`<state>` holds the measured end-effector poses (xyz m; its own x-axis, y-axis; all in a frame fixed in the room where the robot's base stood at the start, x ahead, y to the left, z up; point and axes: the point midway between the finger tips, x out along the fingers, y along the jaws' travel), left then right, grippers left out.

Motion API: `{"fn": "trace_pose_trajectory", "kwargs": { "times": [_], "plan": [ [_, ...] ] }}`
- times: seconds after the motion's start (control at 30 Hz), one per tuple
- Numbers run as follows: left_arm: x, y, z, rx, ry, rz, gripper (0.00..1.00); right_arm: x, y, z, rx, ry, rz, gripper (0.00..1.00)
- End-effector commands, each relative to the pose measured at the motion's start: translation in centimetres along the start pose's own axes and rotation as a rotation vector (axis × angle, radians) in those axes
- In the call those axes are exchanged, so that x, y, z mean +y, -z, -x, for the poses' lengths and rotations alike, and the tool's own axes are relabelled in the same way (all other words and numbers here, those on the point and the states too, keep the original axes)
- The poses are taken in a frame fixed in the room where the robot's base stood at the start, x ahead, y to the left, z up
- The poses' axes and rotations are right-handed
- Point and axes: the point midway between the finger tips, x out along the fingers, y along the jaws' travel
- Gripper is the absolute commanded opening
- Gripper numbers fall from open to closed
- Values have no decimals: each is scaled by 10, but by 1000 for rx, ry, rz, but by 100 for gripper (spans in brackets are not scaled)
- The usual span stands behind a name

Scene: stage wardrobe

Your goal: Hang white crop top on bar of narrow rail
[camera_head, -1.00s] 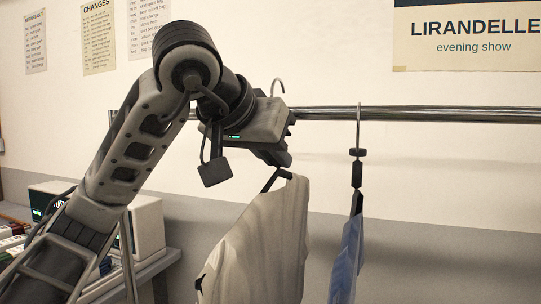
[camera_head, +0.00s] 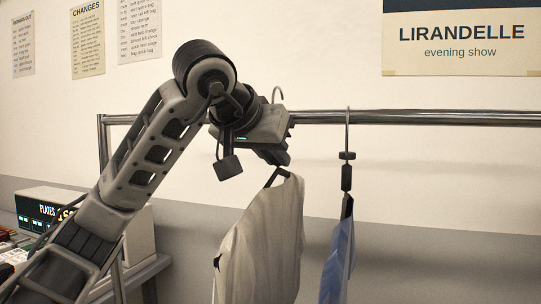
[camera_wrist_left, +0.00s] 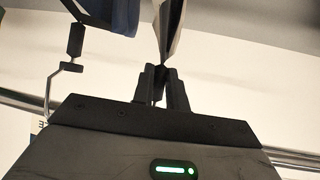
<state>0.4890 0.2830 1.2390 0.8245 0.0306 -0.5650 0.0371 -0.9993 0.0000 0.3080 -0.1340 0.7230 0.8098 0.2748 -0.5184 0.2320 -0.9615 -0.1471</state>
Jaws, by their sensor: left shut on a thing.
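The white crop top (camera_head: 265,240) hangs from a dark hanger under my left gripper (camera_head: 278,158) in the head view. In the left wrist view it is a pale narrow shape (camera_wrist_left: 171,30) above the fingers. My left gripper is shut on the hanger's dark neck (camera_wrist_left: 158,84). The hanger's hook (camera_head: 277,94) rises behind the gripper near the metal bar (camera_head: 400,118). I cannot tell whether the hook rests on the bar. My right gripper is in neither view.
A blue garment (camera_head: 338,262) on its own hanger hangs from the bar to the right of the white top. The rail's left post (camera_head: 102,145) stands behind my arm. A boxy device with a lit display (camera_head: 45,210) is on a table at the lower left.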

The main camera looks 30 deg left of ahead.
Motion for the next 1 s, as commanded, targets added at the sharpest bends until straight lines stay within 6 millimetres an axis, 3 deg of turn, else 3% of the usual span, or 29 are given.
{"fn": "trace_pose_trajectory", "kwargs": {
  "times": [0.5,0.97,1.0],
  "plan": [
    [0,-20,-14,2,0,0,0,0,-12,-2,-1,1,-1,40],
    [0,-22,-15,2,0,0,0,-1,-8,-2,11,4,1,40],
    [0,-22,-15,2,0,0,17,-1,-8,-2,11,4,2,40]
  ]
}}
